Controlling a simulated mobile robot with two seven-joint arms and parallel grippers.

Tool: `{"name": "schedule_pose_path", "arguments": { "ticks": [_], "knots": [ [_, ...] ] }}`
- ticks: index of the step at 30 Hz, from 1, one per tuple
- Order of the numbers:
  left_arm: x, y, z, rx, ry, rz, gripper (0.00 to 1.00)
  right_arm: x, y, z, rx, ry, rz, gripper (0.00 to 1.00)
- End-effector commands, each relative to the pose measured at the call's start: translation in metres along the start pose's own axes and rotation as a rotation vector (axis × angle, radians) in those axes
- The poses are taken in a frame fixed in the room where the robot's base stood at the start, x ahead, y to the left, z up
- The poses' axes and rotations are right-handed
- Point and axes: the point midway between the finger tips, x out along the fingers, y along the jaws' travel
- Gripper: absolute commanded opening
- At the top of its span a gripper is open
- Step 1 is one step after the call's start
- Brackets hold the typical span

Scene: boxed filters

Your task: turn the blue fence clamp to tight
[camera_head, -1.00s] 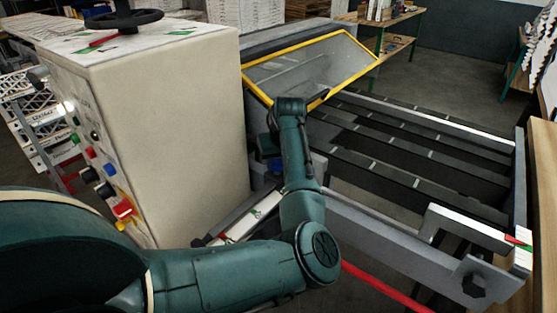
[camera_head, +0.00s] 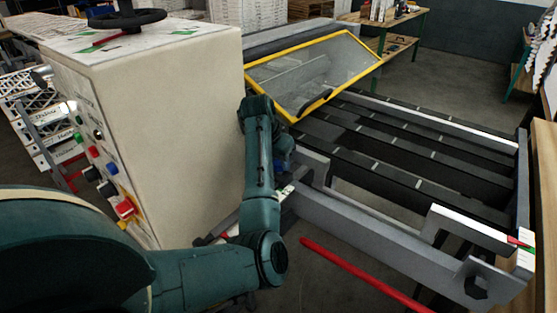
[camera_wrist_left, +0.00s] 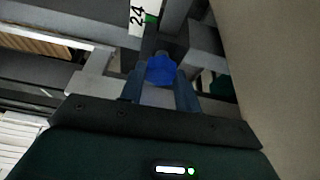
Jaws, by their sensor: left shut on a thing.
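The blue fence clamp is a lobed knob (camera_wrist_left: 160,69) in the upper middle of the left wrist view. My left gripper (camera_wrist_left: 160,84) is shut on it, with one finger on each side. In the head view, a small blue patch of the clamp (camera_head: 285,147) shows just right of my left wrist, beside the cream cabinet. My left forearm hides much of the area around it, and the fingertips are not clear there. I cannot read the clamp's tight or loose setting. My right gripper is not in view.
The cream machine cabinet (camera_head: 180,120) stands close left of my arm, with buttons on its side and a black handwheel (camera_head: 127,19) on top. A yellow-framed clear guard (camera_head: 318,78) is behind the clamp. Grey rails (camera_head: 390,240) and dark slats (camera_head: 420,165) extend right.

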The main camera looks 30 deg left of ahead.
Motion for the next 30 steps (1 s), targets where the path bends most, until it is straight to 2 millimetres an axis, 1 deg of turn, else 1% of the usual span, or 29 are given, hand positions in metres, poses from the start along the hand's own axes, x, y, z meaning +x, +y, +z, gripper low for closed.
{"name": "schedule_pose_path", "arguments": {
  "ticks": [1, 6, 15, 21, 30],
  "knots": [
    [-0.0011, -0.0027, -0.0006, 0.042, 0.002, 0.011, 0.1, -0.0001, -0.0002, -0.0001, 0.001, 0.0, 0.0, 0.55],
    [-0.0011, -0.0036, -0.0011, 0.175, 0.002, 0.067, 0.1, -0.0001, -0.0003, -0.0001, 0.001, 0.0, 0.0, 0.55],
    [-0.0011, -0.0041, -0.0019, 0.345, 0.004, 0.139, 0.1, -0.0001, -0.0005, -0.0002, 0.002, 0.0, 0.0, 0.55],
    [-0.0009, -0.004, -0.0021, 0.404, 0.004, 0.164, 0.1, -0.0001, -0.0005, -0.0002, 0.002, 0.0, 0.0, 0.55],
    [-0.001, -0.0039, -0.0025, 0.426, 0.005, 0.174, 0.1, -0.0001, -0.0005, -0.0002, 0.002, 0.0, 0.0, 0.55]
  ]
}}
